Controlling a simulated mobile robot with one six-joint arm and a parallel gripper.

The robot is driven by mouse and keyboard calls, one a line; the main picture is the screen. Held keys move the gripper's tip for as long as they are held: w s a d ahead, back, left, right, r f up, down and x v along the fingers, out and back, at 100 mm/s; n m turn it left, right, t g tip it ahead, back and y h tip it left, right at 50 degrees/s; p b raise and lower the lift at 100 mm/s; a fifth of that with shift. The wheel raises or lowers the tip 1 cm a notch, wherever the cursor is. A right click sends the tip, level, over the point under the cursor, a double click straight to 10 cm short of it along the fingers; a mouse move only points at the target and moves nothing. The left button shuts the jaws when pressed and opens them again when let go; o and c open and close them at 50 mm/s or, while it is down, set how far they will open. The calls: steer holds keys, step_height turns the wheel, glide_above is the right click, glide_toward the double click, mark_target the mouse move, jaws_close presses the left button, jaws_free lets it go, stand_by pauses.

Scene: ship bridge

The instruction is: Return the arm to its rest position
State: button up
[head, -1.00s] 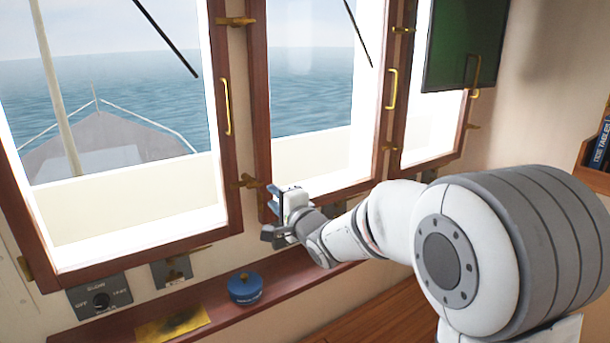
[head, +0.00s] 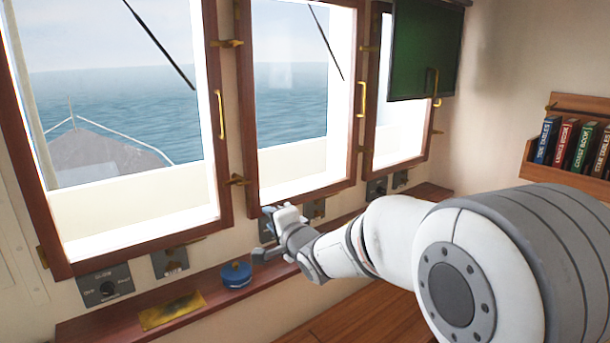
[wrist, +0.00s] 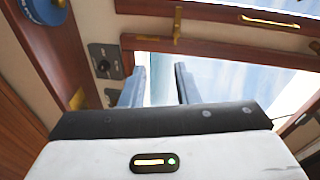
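My arm reaches from the right across the head view toward the middle window. My gripper (head: 267,228) is near the window's lower frame, above the ledge and to the right of the blue round tin. In the wrist view my gripper (wrist: 160,82) shows its two blue-grey fingers apart, with nothing between them. The window frame and bright glass lie beyond the fingertips. I cannot tell in the head view exactly how far the gripper is from the window frame.
The wooden ledge (head: 84,328) carries the blue tin (head: 236,275) and a brass plate (head: 172,311). Control panels (head: 105,286) sit on the wall below the windows. A dark screen (head: 426,48) hangs upper right. A bookshelf (head: 562,178) with several books is at right.

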steer(key=s+d+f+n+g+h, duration=0.2)
steer(key=s+d+f+h, duration=0.15)
steer(key=s+d, duration=0.45)
steer(key=s+d+f+n+g+h, duration=0.2)
steer(key=s+d+h, duration=0.25)
steer(key=d, duration=0.45)
steer(key=s+d+f+n+g, duration=0.2)
steer(key=s+n+g, duration=0.1)
steer(key=s, duration=0.7)
steer(key=s+d+f+n+g, duration=0.3)
steer(key=s+g, duration=0.1)
steer(key=s, duration=0.6)
steer(key=shift+d+h, duration=0.25)
steer(key=shift+h, duration=0.05)
steer(key=shift+a, duration=0.1)
